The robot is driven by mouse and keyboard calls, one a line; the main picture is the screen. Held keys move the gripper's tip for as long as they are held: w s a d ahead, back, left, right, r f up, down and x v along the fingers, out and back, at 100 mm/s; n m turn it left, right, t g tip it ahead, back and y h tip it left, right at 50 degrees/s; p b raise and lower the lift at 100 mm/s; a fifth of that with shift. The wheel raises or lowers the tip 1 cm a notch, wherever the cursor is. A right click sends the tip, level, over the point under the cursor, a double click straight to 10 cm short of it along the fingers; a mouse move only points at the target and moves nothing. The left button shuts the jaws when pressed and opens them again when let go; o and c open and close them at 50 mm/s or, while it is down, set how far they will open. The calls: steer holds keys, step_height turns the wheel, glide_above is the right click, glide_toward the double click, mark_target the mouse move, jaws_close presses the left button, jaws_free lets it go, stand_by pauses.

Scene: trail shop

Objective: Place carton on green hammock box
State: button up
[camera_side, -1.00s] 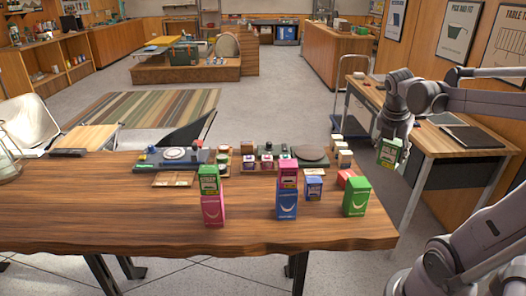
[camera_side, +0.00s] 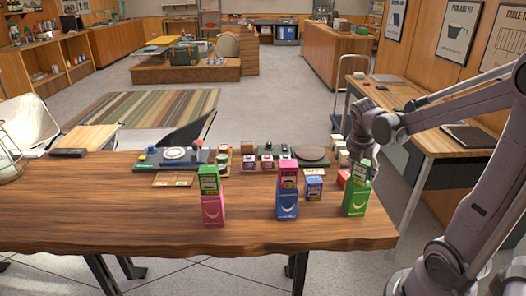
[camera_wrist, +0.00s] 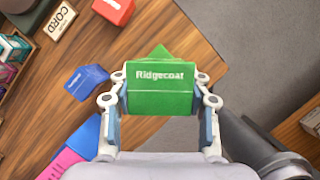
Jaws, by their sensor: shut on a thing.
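My gripper (camera_side: 367,158) is shut on a small green carton (camera_wrist: 160,100); its top reads "Ridgecoat" in the wrist view. In the side view the held carton (camera_side: 361,171) is upright over the green hammock box (camera_side: 356,201), which stands at the right end of the wooden table. The carton's bottom is at or very near the box top; I cannot tell whether they touch. In the wrist view the carton hides most of the box, and a green corner (camera_wrist: 160,52) shows beyond it.
A pink box (camera_side: 213,211) bears another green carton (camera_side: 208,180). A blue box (camera_side: 287,204) bears a pink carton (camera_side: 288,174). A small blue carton (camera_side: 314,188) and a red block (camera_wrist: 113,9) are close by. The table's right edge is near; its front left is clear.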

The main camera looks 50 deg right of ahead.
steer(key=shift+f, duration=0.1)
steer(key=o, duration=1.2)
steer(key=v, duration=1.2)
steer(key=shift+w+a+f+m+t+y, duration=0.4)
steer(key=shift+a+f+m+t+y, duration=0.55)
steer(key=shift+a+m, duration=2.25)
steer(key=shift+w+a+f+m+t+y, duration=0.5)
steer(key=shift+a+f+m+t, duration=0.85)
steer(key=shift+a+m, duration=1.85)
steer(key=shift+w+a+f+m+t+y, duration=0.3)
steer(key=shift+a+f+m+t+y, duration=0.8)
steer(key=shift+a+m, duration=2.1)
steer(key=shift+a+r+n+h, duration=0.15)
steer(key=shift+a+n+h, duration=0.1)
steer(key=shift+a+n, duration=0.35)
